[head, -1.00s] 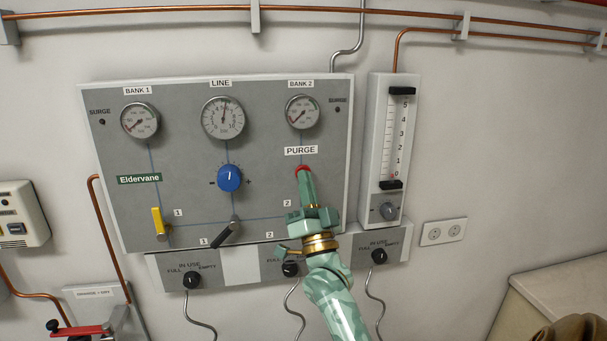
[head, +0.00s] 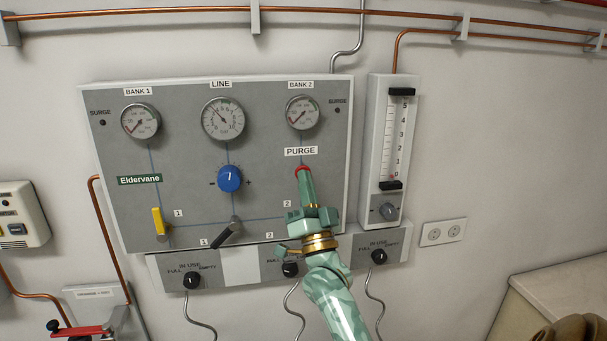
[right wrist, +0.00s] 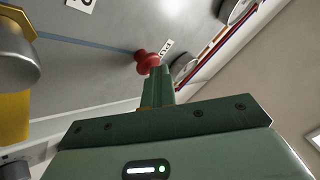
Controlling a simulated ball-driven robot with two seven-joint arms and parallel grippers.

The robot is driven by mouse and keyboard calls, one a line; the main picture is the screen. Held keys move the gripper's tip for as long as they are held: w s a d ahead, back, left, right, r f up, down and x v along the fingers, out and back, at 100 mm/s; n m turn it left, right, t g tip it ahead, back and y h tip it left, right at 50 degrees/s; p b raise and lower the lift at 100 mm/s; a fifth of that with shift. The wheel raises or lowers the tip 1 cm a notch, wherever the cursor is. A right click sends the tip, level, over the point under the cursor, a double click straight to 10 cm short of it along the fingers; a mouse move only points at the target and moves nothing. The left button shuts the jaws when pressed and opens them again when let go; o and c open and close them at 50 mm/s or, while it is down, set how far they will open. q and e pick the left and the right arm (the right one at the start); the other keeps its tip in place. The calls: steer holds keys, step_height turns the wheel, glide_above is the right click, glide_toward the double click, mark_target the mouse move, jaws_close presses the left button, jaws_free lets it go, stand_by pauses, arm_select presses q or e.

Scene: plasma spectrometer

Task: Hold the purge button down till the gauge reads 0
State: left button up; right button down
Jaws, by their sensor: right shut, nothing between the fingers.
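The red purge button (head: 301,168) sits under the PURGE label on the grey panel, mostly covered by my right gripper (head: 304,176). The gripper is shut and empty, its fingertips against the button. In the right wrist view the red button (right wrist: 145,59) shows just beyond the shut fingertips (right wrist: 155,72), seemingly touching them. How far it is pressed in is hard to tell. The LINE gauge (head: 223,119) has its needle pointing up and left, off the low end. The BANK 1 gauge (head: 140,121) and BANK 2 gauge (head: 302,113) have needles at lower left. My left gripper is not in view.
A blue knob (head: 229,178), a yellow lever (head: 158,222) and a black lever (head: 227,234) are on the panel left of my arm. A flow tube (head: 394,135) stands to the right. Black knobs line the strip below.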

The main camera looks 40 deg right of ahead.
steer(key=shift+s+a+f+p, duration=0.1)
steer(key=shift+s+a+p, duration=0.3)
steer(key=shift+s, duration=0.25)
steer(key=shift+s, duration=0.1)
steer(key=s+a+p, duration=0.1)
steer(key=s, duration=0.1)
steer(key=s+a, duration=0.1)
steer(key=s, duration=0.1)
steer(key=shift+s+a+p, duration=0.1)
steer(key=shift+a+p, duration=0.1)
steer(key=shift+p, duration=0.2)
